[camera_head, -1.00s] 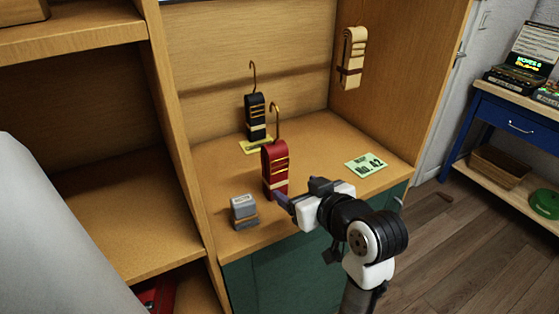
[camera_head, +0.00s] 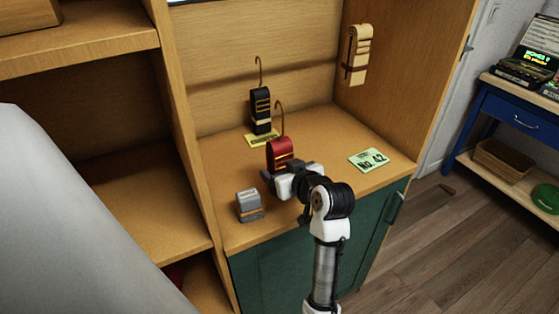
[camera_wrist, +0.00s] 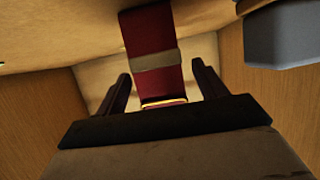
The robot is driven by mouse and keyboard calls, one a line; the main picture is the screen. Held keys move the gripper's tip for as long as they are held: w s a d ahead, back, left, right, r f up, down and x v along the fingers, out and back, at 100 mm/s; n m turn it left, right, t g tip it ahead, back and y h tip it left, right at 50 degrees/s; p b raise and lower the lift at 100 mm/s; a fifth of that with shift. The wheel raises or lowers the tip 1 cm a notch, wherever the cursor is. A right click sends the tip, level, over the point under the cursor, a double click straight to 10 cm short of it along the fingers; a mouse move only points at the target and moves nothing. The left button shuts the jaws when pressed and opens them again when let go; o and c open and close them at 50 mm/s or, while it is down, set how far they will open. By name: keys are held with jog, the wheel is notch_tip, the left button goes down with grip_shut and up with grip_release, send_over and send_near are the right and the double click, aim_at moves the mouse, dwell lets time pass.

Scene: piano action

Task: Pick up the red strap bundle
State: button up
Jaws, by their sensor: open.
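The red strap bundle (camera_head: 279,152) stands upright on the wooden counter, with a brass hook rising from its top. In the wrist view the red strap bundle (camera_wrist: 147,35) reaches in between the two dark fingers, with a tan band around it. My gripper (camera_head: 270,180) is at the front of the bundle, low down, and hides its lower part in the head view. In the wrist view my gripper (camera_wrist: 161,88) is open, one finger on each side of the bundle, with gaps showing beside it.
A grey block (camera_head: 249,205) stands close by at the front left. A black strap bundle (camera_head: 260,108) stands behind on a yellow card (camera_head: 262,138). A tan bundle (camera_head: 357,55) hangs on the right wall. A green card (camera_head: 368,160) lies on clear counter (camera_head: 330,135).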

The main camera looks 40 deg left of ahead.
jog(key=shift+w+a+f, duration=0.2)
jog(key=shift+a+f, duration=0.1)
jog(key=shift+a, duration=0.25)
jog(key=c, duration=1.1)
jog(key=shift+c, duration=0.4)
jog(key=shift+r, duration=0.15)
